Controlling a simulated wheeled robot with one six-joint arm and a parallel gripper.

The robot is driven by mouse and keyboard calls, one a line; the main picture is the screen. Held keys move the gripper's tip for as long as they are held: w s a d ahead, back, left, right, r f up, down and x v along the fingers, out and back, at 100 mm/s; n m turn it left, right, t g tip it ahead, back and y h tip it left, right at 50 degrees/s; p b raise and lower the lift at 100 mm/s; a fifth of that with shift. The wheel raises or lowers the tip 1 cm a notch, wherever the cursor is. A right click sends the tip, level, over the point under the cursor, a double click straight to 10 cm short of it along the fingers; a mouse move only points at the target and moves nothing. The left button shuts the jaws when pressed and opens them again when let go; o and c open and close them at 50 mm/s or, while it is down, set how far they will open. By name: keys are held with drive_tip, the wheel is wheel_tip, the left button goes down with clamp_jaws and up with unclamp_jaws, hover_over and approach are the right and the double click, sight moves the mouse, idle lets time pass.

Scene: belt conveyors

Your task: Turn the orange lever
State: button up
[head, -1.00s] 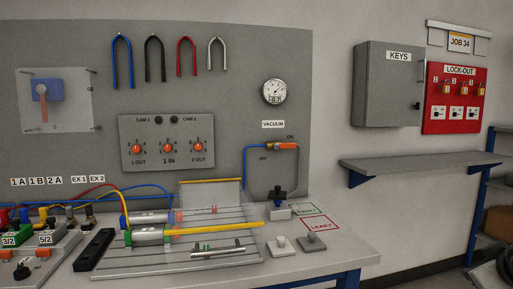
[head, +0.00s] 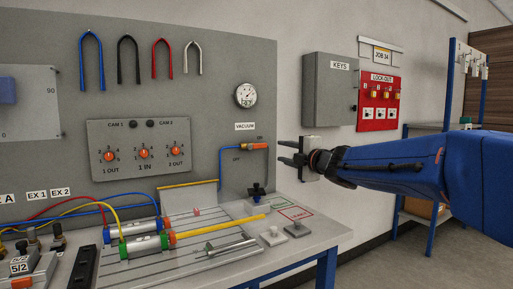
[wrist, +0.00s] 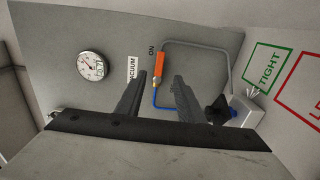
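The orange lever (head: 259,146) sits on the grey panel below the VACUUM label, on a valve with a blue hose. In the head view it lies roughly level, with ON printed above it and OFF to its lower left. In the wrist view the orange lever (wrist: 160,66) shows beyond my fingertips, in line with the gap between them. My gripper (head: 287,153) is open and empty, to the right of the lever in the head view. Its two dark fingers also show apart in the wrist view (wrist: 159,80). Neither finger visibly touches the lever.
A round gauge (head: 246,95) is above the lever. A black-knobbed valve (head: 257,191) stands on the bench below it. A dial panel (head: 140,149) with orange knobs is to the left. A KEYS cabinet (head: 330,88) and red lock-out board (head: 379,100) hang to the right.

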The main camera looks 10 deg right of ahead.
sight(263, 146)
drive_tip(key=x, duration=1.5)
drive_tip(key=shift+w+f, duration=0.1)
drive_tip(key=shift+w, duration=0.05)
clamp_jaws()
